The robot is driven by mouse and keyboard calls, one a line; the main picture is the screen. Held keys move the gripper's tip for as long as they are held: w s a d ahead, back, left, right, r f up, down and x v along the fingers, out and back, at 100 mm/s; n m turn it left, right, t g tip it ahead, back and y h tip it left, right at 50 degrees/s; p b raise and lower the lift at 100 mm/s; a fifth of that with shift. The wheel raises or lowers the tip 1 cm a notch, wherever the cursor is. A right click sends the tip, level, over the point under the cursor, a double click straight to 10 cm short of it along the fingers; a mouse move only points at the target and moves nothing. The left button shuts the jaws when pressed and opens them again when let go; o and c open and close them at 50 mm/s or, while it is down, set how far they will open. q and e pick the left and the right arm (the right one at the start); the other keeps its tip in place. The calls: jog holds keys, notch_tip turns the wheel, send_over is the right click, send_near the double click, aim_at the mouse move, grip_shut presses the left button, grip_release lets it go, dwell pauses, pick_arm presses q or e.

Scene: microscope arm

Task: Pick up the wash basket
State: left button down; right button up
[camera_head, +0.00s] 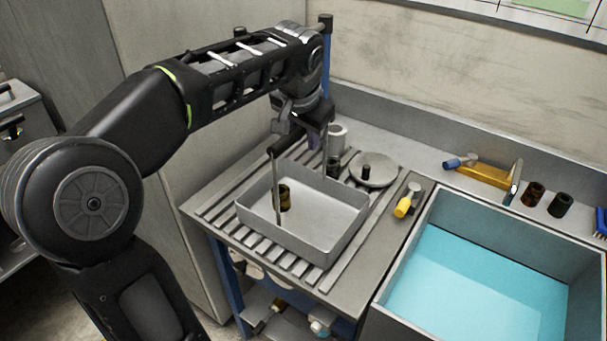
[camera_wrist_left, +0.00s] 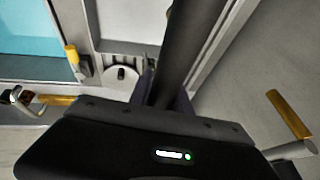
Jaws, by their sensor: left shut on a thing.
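The wash basket (camera_head: 334,243) is a grey rectangular tray with thin uprights and a dark bar handle above it. It stands level on the slatted draining board (camera_head: 225,207) in the head view; I cannot tell whether it touches the slats. A brass-coloured hollow cylinder (camera_head: 285,197) is inside it. My left gripper (camera_head: 297,138) is shut on the dark handle bar, above the basket's far part. In the left wrist view the dark bar (camera_wrist_left: 185,50) runs between the purple-tinted fingers (camera_wrist_left: 160,97). The arm hides part of the handle. My right gripper is not in view.
A sink with blue water (camera_head: 465,285) lies right of the draining board. A yellow-handled tool (camera_head: 406,202) lies between them. A round lid (camera_head: 373,170) and a grey cup (camera_head: 338,137) stand behind the basket. A brass tool (camera_head: 483,175) and dark cylinders (camera_head: 560,205) line the back ledge.

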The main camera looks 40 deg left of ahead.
pick_arm(q)
jog(key=shift+r, duration=0.1)
notch_tip(320, 180, up, 10)
jog(key=shift+r, duration=0.25)
dwell(0.9)
